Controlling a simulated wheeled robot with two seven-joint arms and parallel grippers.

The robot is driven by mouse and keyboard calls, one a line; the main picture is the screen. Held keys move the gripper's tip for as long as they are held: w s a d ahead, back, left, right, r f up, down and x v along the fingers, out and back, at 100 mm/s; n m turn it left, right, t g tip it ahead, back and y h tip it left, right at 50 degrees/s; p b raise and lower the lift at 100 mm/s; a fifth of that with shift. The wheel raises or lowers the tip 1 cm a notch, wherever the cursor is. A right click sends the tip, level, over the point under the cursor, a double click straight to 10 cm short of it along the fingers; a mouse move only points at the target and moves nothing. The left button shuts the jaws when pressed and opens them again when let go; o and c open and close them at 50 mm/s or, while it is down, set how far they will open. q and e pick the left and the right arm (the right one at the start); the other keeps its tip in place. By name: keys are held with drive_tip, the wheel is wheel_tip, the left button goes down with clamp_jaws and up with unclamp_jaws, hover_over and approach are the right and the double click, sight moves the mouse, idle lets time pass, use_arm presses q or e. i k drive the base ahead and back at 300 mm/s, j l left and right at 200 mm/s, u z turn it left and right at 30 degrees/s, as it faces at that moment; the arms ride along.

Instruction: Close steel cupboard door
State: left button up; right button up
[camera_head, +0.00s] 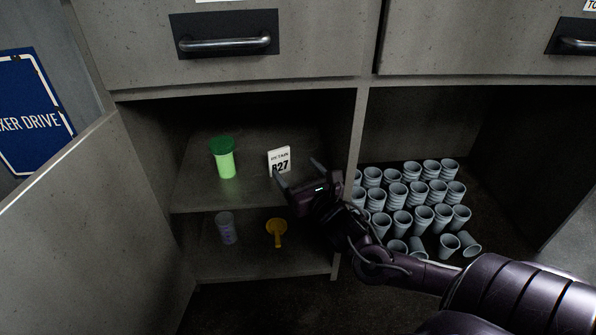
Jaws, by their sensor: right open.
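The grey steel cupboard has its left door (85,215) swung open toward me at the left of the head view. Its left compartment is open, with an upper shelf (195,192) and a lower shelf (210,268). My right gripper (296,172) is open, with its two fingers spread apart. It is in front of the left compartment near the middle divider, close to the white card marked 827 (279,160). I cannot tell if it touches the card. My right gripper is well apart from the open door. My left gripper is not in view.
A green-lidded container (224,158) stands on the upper shelf. A clear cup (226,228) and a yellow scoop (276,231) are on the lower one. Several grey cups (412,200) fill the right compartment. Drawers (225,42) are above. A blue sign (32,112) is behind the door.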

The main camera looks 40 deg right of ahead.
sight(88, 247)
drive_tip(key=k+j, duration=0.2)
drive_tip(key=j, duration=0.2)
drive_tip(key=k+j, duration=0.2)
drive_tip(key=j, duration=0.2)
drive_tip(key=k+j, duration=0.2)
drive_tip(key=j, duration=0.2)
